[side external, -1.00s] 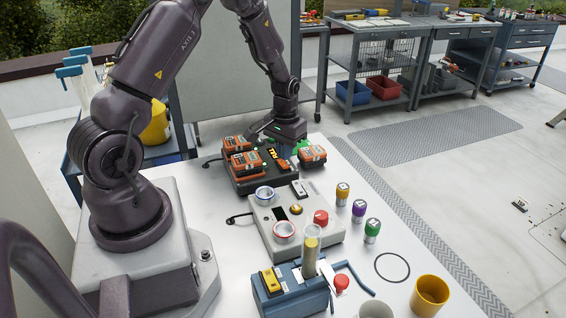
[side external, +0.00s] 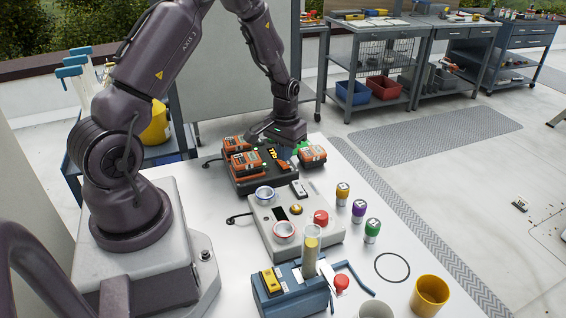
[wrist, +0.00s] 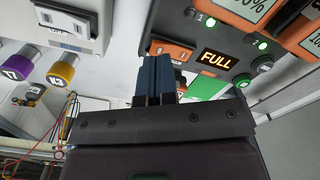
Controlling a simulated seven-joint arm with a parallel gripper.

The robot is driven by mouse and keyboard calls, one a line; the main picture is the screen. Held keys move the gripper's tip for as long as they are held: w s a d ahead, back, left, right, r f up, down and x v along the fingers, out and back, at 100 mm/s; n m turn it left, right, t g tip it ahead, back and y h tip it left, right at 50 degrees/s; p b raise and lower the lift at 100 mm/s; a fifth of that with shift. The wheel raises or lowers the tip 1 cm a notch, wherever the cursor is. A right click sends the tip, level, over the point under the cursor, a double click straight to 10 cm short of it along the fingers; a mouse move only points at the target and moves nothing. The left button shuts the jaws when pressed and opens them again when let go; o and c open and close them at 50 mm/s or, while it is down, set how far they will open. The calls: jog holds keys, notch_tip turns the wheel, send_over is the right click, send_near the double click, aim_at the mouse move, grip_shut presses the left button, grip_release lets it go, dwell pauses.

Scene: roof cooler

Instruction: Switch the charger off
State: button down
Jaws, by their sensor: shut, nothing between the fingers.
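The charger (side external: 262,182) is a black box with several orange batteries (side external: 245,163) on it, at the far end of the white table. In the wrist view its display (wrist: 216,58) reads FULL, beside green lights (wrist: 211,21). An orange-framed rocker switch (wrist: 183,52) is on the same panel. My gripper (wrist: 160,62) is shut and empty, its blue fingertips just in front of the switch and partly covering it. I cannot tell whether they touch it or which way the rocker is tilted. In the side view my gripper is over the charger's back edge, its fingertips mostly hidden.
A grey control box (side external: 262,214) with buttons and ringed sockets stands nearer, then a blue device (side external: 290,298) with a clear cylinder. Several coloured canisters (side external: 342,194), a black ring (side external: 392,268) and a yellow cup (side external: 429,296) are to the right. A green panel (wrist: 206,86) lies beside the fingers.

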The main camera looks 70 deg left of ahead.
aim_at(285, 166)
jog(key=shift+f, duration=1.1)
dwell(0.3)
jog(key=shift+r, duration=3.5)
